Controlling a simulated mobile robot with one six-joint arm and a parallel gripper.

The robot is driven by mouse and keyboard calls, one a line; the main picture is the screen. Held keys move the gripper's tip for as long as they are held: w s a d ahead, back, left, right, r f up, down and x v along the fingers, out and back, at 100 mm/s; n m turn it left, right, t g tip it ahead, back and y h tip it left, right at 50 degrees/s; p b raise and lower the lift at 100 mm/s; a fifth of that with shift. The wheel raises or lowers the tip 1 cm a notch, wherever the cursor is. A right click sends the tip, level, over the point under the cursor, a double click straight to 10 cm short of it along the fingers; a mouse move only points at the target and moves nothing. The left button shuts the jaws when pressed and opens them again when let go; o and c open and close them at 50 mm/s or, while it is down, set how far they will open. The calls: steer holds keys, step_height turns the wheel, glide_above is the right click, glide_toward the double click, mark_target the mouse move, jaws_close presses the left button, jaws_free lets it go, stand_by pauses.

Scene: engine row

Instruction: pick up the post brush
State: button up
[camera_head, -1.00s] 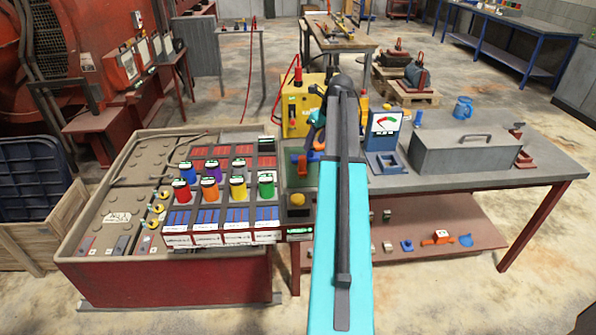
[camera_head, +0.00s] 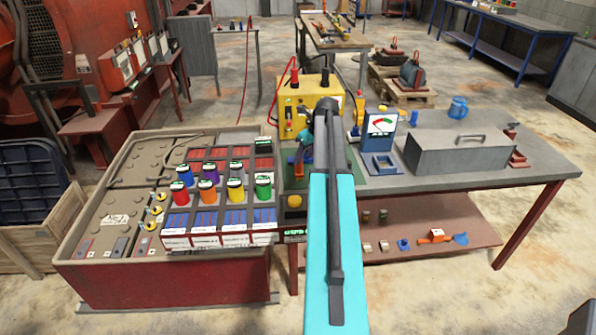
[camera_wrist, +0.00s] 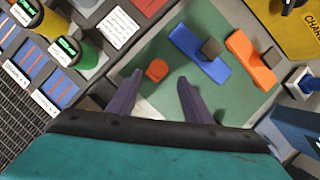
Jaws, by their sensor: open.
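In the wrist view a green mat (camera_wrist: 135,52) carries a blue piece (camera_wrist: 199,55) with a dark block on it, and a similar orange piece (camera_wrist: 250,62) to its right. Either may be the post brush; I cannot tell which. A short red-orange round piece (camera_wrist: 157,70) lies left of them. My gripper (camera_wrist: 160,77) is open, its two dark fingers pointing at the mat near the round piece. Nothing is held between them. In the head view my arm hides most of the mat and these pieces.
Left of the mat stands a battery box (camera_head: 160,265) with several coloured caps. A yellow charger (camera_head: 298,105) stands behind the mat. To the right are a blue gauge stand (camera_head: 380,123) and a grey lidded box (camera_head: 455,155). The bench's right front (camera_head: 480,180) is clear.

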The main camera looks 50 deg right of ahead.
steer(key=shift+w+f, duration=0.2)
steer(key=shift+f, duration=0.35)
steer(key=shift+w+f, duration=0.1)
steer(key=shift+w+a+f+p, duration=0.15)
steer(key=shift+w+f+p, duration=0.35)
steer(key=shift+f+p, duration=0.3)
steer(key=shift+p+x, duration=0.55)
steer(key=shift+x, duration=0.95)
steer(key=c, duration=1.2)
steer(key=shift+o, duration=0.2)
steer(key=shift+r, duration=0.1)
steer(key=shift+r+b, duration=1.65)
steer(key=shift+r, duration=3.25)
